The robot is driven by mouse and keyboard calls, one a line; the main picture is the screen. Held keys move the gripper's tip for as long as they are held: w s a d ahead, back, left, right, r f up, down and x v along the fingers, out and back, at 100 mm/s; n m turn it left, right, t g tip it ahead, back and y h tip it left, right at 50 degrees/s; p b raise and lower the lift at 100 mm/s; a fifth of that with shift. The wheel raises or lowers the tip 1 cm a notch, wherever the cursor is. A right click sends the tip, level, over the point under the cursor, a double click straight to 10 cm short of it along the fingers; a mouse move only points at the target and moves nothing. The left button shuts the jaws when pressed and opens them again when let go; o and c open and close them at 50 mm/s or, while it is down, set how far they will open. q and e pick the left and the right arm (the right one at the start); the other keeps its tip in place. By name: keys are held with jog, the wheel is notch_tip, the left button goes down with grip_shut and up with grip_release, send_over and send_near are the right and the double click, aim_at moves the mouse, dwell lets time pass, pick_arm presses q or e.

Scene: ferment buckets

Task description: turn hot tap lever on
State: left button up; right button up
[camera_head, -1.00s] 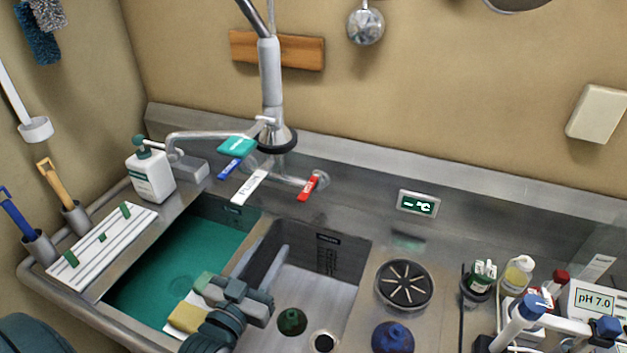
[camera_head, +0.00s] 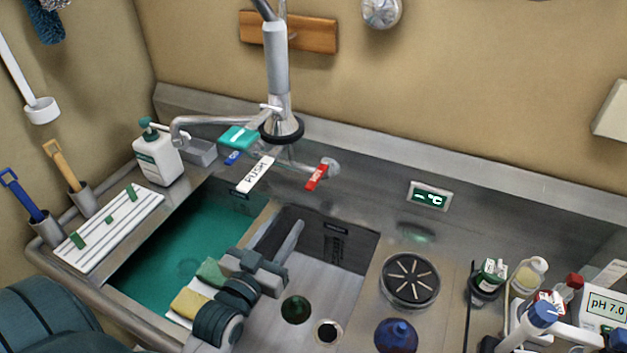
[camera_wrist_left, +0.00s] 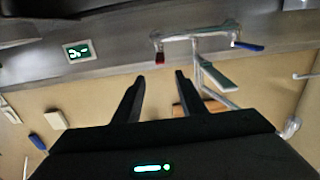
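The red tap lever (camera_head: 317,175) sits at the right end of the wall-mounted tap body, above the sink's back edge. It hangs down at a slant; in the left wrist view the red lever (camera_wrist_left: 159,58) shows just past my fingertips. The blue lever (camera_head: 233,158) is at the tap's left end, and also shows in the left wrist view (camera_wrist_left: 248,46). A white lever marked PUSH (camera_head: 255,175) lies between them. My left gripper (camera_head: 281,233) is open and empty over the sink, below and in front of the red lever, apart from it. My right gripper is out of view.
A sink basin (camera_head: 345,285) and a teal-filled basin (camera_head: 170,262) lie below. A teal piece (camera_head: 238,137) and the spout (camera_head: 205,121) are close above the levers. A temperature display (camera_head: 429,196) is on the back wall right of the red lever.

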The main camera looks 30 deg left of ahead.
aim_at(314, 180)
pick_arm(q)
jog(key=w+p, duration=0.1)
jog(key=w, duration=0.4)
jog(key=w+p, duration=0.2)
jog(key=w, duration=0.3)
jog(key=w+a+p, duration=0.1)
jog(key=w+p, duration=0.1)
jog(key=w, duration=0.4)
jog(key=shift+w, duration=0.1)
grip_shut()
